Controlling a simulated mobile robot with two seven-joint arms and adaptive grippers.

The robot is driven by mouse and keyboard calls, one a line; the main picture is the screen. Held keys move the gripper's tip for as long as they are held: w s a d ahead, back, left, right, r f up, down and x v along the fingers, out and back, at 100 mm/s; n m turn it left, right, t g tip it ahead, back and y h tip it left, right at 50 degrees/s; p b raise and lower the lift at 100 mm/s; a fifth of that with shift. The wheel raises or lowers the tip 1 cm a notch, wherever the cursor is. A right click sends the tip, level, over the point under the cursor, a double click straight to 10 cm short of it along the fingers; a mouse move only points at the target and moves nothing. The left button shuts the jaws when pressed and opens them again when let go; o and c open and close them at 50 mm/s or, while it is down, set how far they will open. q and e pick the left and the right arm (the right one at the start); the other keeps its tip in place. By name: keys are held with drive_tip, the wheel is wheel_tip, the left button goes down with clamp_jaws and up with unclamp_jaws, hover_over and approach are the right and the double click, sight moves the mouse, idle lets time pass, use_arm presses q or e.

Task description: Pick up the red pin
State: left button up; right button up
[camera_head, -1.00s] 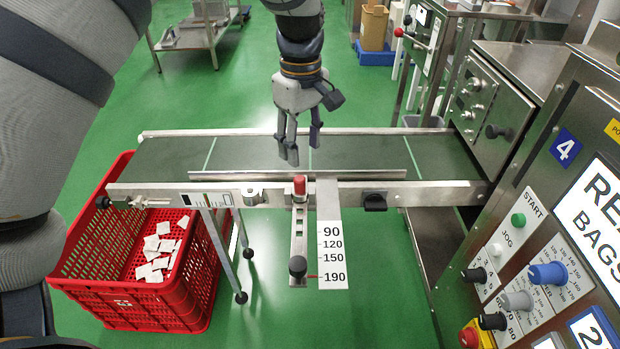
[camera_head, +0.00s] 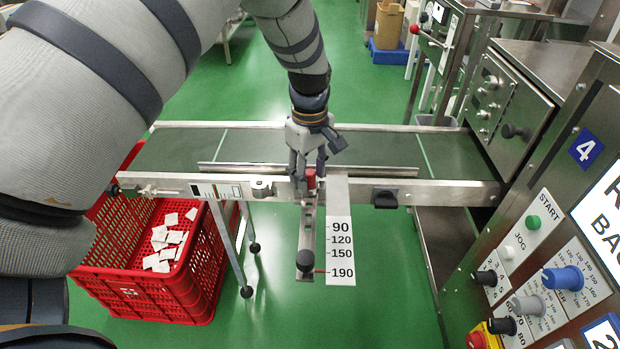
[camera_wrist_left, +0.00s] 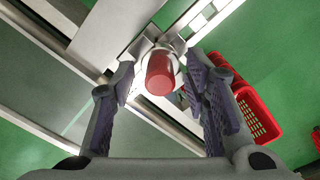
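The red pin (camera_head: 310,179) stands upright at the top of the slotted metal bracket (camera_head: 306,230) on the conveyor's front rail. It also shows in the left wrist view (camera_wrist_left: 160,74), its round red top between the fingers. My left gripper (camera_head: 305,180) points down at the pin, with its fingers around it. In the left wrist view my left gripper (camera_wrist_left: 158,90) is open, with a gap on both sides of the pin. The fingers partly hide the pin in the head view. My right gripper is not in view.
A thin guide bar (camera_head: 250,168) runs along the conveyor belt (camera_head: 190,150). A red crate (camera_head: 140,300) with white teabags stands at the left. A machine panel (camera_head: 540,250) stands at the right.

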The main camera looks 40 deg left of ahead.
sight(310, 174)
use_arm(q)
clamp_jaws()
drive_tip(key=shift+r, duration=0.1)
drive_tip(key=shift+r, duration=0.4)
drive_tip(key=r, duration=0.3)
drive_tip(key=shift+s+d+r+p, duration=0.2)
drive_tip(key=shift+r+p, duration=0.05)
drive_tip(key=shift+p, duration=0.15)
drive_tip(key=s+d+r+p, duration=0.3)
drive_tip(key=s+d+r, duration=0.4)
drive_tip(key=s, duration=0.4)
drive_tip(key=shift+s+d+r, duration=0.15)
drive_tip(key=shift+r, duration=0.6)
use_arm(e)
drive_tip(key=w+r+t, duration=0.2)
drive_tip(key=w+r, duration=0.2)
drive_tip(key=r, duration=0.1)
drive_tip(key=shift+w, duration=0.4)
use_arm(q)
drive_tip(key=shift+r, duration=0.1)
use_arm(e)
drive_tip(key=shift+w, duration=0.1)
